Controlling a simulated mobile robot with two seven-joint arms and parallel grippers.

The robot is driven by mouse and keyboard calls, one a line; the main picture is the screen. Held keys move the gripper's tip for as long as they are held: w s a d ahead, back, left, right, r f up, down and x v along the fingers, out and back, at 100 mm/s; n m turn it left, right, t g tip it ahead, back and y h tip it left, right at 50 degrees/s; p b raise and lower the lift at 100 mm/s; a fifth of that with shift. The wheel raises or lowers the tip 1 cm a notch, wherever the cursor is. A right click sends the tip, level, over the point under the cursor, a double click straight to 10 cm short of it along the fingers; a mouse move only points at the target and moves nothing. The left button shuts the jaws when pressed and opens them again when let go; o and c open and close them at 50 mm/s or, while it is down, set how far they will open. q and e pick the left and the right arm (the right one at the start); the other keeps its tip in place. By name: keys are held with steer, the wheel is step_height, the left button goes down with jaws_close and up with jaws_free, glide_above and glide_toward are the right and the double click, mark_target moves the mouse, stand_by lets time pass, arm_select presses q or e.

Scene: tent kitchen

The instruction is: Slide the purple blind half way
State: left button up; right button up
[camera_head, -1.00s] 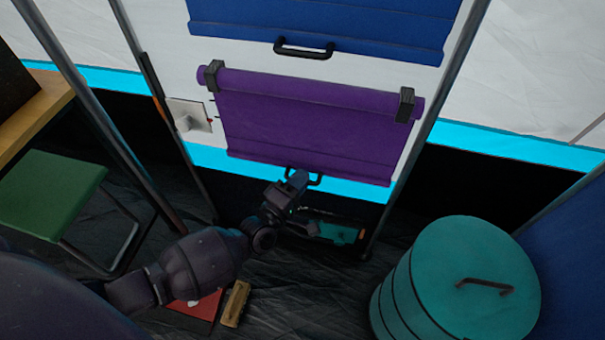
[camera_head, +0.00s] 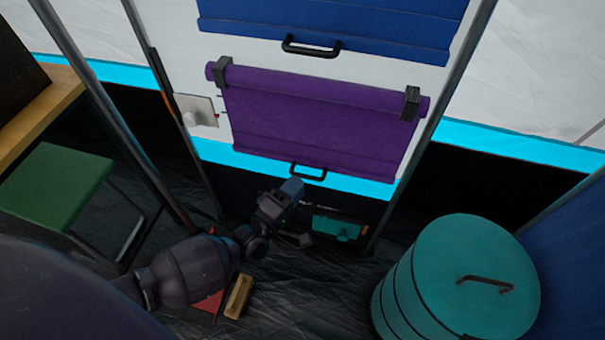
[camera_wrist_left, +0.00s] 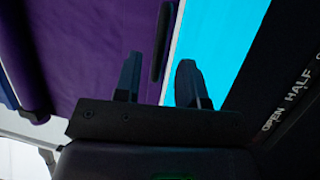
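The purple blind (camera_head: 320,115) hangs on the white wall from a roller held by two dark brackets. A black handle (camera_head: 308,172) is fixed at its lower edge. The handle (camera_wrist_left: 162,42) lies beyond the tips, roughly in line with the gap. My right gripper is not in view.
A blue blind (camera_head: 370,30) with its own handle is above. A teal drum (camera_head: 470,275) stands at the right, a green stool (camera_head: 55,185) at the left. Small items lie on the floor.

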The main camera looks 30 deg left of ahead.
arm_select(q)
steer(key=s+f, duration=0.1)
steer(key=s, duration=0.5)
steer(key=shift+s+a+p, duration=0.25)
steer(key=shift+a+p, duration=0.1)
steer(key=shift+p, duration=0.1)
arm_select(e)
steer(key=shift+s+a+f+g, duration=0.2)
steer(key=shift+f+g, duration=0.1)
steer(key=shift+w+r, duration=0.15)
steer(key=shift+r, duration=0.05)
